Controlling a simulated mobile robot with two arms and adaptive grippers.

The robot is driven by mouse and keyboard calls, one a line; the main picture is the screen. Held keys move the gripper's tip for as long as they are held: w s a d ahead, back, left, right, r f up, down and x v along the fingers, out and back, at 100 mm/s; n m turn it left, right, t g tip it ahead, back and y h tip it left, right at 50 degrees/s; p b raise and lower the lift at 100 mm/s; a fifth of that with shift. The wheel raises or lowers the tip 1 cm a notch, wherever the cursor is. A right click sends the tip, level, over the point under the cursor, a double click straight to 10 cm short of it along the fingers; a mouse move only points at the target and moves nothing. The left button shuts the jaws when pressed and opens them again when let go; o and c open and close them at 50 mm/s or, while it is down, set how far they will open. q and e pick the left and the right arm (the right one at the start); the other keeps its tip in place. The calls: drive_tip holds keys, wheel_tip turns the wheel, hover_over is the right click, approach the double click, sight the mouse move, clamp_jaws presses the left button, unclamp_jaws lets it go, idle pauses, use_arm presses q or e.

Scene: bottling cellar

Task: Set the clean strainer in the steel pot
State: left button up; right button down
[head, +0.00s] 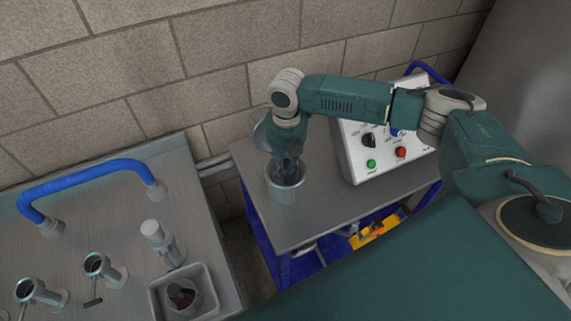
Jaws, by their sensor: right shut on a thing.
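The steel pot (285,194) stands upright on the grey-topped bench, left of the control box. My right gripper (287,168) points down into the pot's mouth. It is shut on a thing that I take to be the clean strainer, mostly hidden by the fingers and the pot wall. I cannot tell whether it touches the pot's bottom. A second, round strainer-like piece with dark red residue (182,296) lies in a pale tray (209,290) at the lower left. My left gripper is not in view.
A control box (362,160) with green and red buttons stands right of the pot. The left counter (120,230) carries a blue rail (90,178) and several metal fittings. A gap separates counter and bench (330,205). A yellow item (374,231) sits below the bench.

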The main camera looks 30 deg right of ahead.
drive_tip(key=c, duration=1.4)
unclamp_jaws()
drive_tip(key=shift+c, duration=0.2)
